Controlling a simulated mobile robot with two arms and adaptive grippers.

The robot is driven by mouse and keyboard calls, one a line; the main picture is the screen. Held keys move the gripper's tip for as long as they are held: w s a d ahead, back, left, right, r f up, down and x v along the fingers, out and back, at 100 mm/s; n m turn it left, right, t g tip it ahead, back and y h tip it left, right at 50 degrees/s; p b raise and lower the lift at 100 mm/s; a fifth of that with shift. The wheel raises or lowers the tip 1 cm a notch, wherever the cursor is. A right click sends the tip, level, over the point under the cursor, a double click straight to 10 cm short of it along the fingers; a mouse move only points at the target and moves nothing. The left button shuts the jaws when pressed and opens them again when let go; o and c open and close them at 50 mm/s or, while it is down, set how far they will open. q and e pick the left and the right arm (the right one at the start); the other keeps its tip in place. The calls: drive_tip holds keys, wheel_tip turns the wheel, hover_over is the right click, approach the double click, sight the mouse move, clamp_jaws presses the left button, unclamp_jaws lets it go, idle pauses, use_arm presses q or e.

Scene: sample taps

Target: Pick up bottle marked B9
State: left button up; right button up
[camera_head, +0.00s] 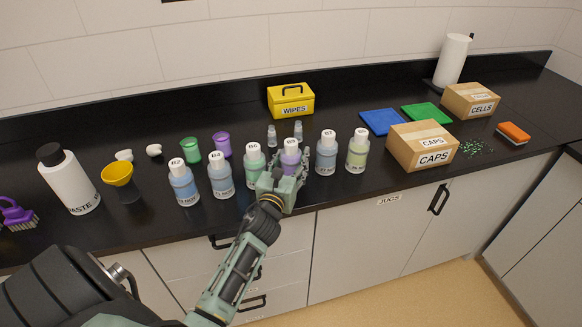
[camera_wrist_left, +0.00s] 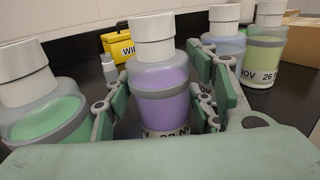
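A bottle with purple liquid (camera_head: 290,160) stands upright in the row on the black counter; the mark on its white cap looks like B9 but is small. In the left wrist view this purple bottle (camera_wrist_left: 162,90) stands between the fingers. My left gripper (camera_head: 284,180) reaches the bottle from the front and hides its lower part. In the left wrist view the left gripper (camera_wrist_left: 160,112) is open around the bottle, with a dark gap at the left finger; the right finger is very close to it or touching. My right gripper is not in view.
A green bottle (camera_head: 255,165) stands close on the left and a blue bottle (camera_head: 326,155) close on the right, with several more in the row. Two small vials (camera_head: 272,136) stand behind. A yellow wipes box (camera_head: 291,101) and a caps box (camera_head: 421,148) stand farther off.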

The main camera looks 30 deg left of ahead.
use_arm(q)
drive_tip(key=c, duration=0.9)
drive_tip(key=shift+r, duration=0.1)
